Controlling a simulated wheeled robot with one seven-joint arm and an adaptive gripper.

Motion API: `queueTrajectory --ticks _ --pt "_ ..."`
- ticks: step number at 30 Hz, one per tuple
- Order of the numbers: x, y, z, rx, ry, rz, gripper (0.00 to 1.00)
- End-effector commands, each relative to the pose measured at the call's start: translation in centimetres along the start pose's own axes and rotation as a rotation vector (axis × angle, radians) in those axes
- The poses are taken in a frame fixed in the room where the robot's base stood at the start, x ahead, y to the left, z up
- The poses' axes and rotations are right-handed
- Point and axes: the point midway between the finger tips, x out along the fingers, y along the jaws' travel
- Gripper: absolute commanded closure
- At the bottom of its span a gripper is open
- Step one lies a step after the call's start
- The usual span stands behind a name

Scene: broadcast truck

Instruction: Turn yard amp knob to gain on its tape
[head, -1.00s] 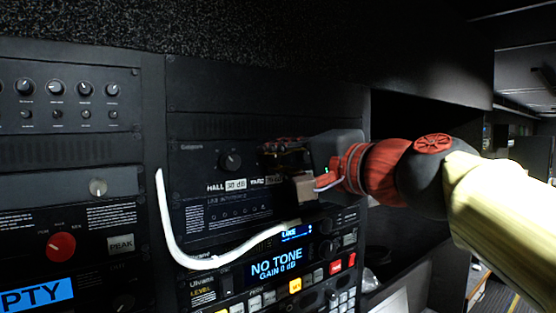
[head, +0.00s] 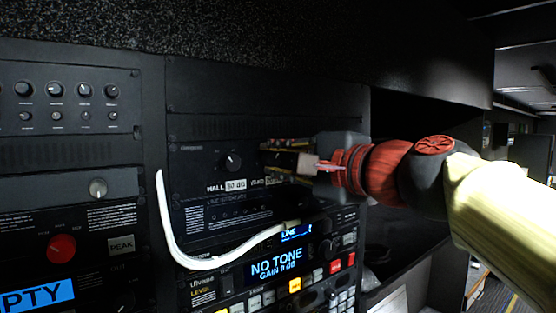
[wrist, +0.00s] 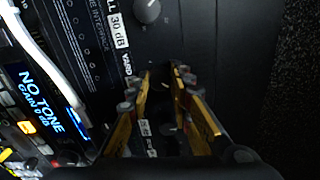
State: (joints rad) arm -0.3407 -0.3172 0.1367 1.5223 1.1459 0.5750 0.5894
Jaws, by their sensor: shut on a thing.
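The black amp panel (head: 205,155) is in the rack in the head view. Its hall knob (head: 232,161) is at left, above a white tape reading 30 dB (head: 236,184). My gripper (head: 266,152) reaches in from the right against the panel, shut on the yard knob, which its fingers hide. In the wrist view, the fingers (wrist: 163,72) point at the panel beside the YARD lettering (wrist: 127,62). The hall knob (wrist: 148,10) is at the top there.
A white cable (head: 185,255) loops in front of the rack below the amp. A lit unit reading NO TONE GAIN 0 dB (head: 276,266) sits beneath. A red knob (head: 61,248) is on the left rack. A dark open recess (head: 420,160) lies to the right, behind my arm.

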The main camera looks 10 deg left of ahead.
Motion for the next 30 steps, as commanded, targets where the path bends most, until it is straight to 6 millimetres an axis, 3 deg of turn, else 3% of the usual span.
queueTrajectory --ticks 5,6,15,25,30 --pt "0.0 0.0 0.0 -0.001 0.001 0.001 1.00" --pt "0.0 0.1 0.0 -0.001 0.001 0.001 0.76" --pt "0.0 0.0 0.0 -0.001 0.000 0.001 0.60" --pt "-0.3 0.0 0.0 -0.002 0.001 0.000 0.60" --pt "-2.3 -0.1 -0.1 -0.003 0.003 -0.002 0.60"
